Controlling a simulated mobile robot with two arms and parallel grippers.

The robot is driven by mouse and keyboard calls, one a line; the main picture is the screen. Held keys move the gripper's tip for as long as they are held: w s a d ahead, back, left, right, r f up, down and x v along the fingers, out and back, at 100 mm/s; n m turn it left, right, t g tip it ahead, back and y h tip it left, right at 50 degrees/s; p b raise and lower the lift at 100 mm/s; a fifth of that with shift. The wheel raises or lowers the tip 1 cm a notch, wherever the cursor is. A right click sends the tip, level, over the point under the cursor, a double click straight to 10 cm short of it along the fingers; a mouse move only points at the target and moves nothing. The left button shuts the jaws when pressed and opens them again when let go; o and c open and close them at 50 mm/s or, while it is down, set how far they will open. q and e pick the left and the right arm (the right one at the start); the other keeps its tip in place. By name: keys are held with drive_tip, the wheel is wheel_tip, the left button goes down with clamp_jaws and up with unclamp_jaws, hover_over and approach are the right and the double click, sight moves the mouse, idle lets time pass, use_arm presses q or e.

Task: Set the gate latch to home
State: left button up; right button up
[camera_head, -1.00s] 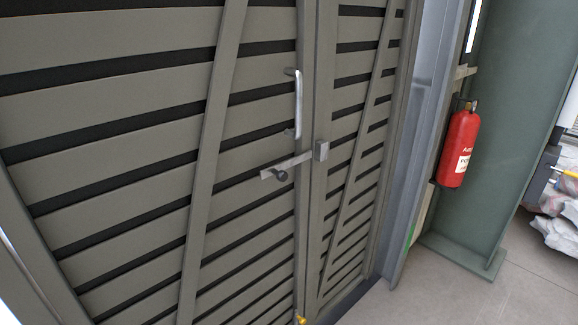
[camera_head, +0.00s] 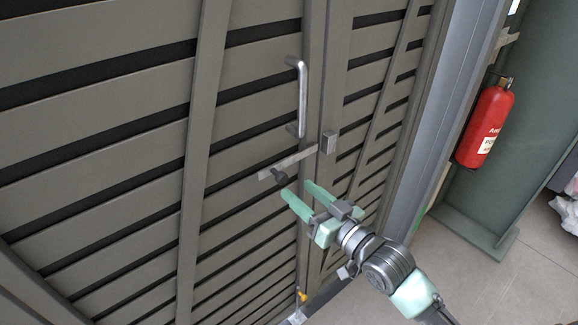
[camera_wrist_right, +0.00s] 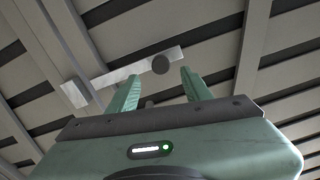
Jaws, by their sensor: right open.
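The gate latch is a light flat bar (camera_head: 298,160) on the left gate leaf, with a dark round knob (camera_head: 280,175) near its left end. The bar slants up to the right, towards a small grey catch block (camera_head: 328,142) on the right leaf. Whether its tip touches the block is unclear. My right gripper (camera_head: 299,190) is open and empty, just below and right of the knob. In the right wrist view the knob (camera_wrist_right: 160,64) shows just ahead of and between the fingertips (camera_wrist_right: 160,74). My left gripper is out of view.
A vertical pull handle (camera_head: 301,98) stands out from the gate above the latch. A small yellow item (camera_head: 302,296) is low near the gate seam.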

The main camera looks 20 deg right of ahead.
sight(285, 179)
drive_tip(key=p+x, duration=0.1)
drive_tip(key=x, duration=0.5)
drive_tip(key=shift+w+a, duration=0.1)
drive_tip(key=shift+w+a+p, duration=0.2)
drive_tip(key=shift+w+p, duration=0.1)
drive_tip(key=shift+w, duration=0.15)
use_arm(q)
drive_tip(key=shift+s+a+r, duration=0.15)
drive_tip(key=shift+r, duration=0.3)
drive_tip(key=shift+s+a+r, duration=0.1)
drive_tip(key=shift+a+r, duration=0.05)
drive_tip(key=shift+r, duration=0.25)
use_arm(e)
drive_tip(key=c, duration=1.1)
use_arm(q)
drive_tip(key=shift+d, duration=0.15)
use_arm(e)
drive_tip(key=shift+d, duration=0.1)
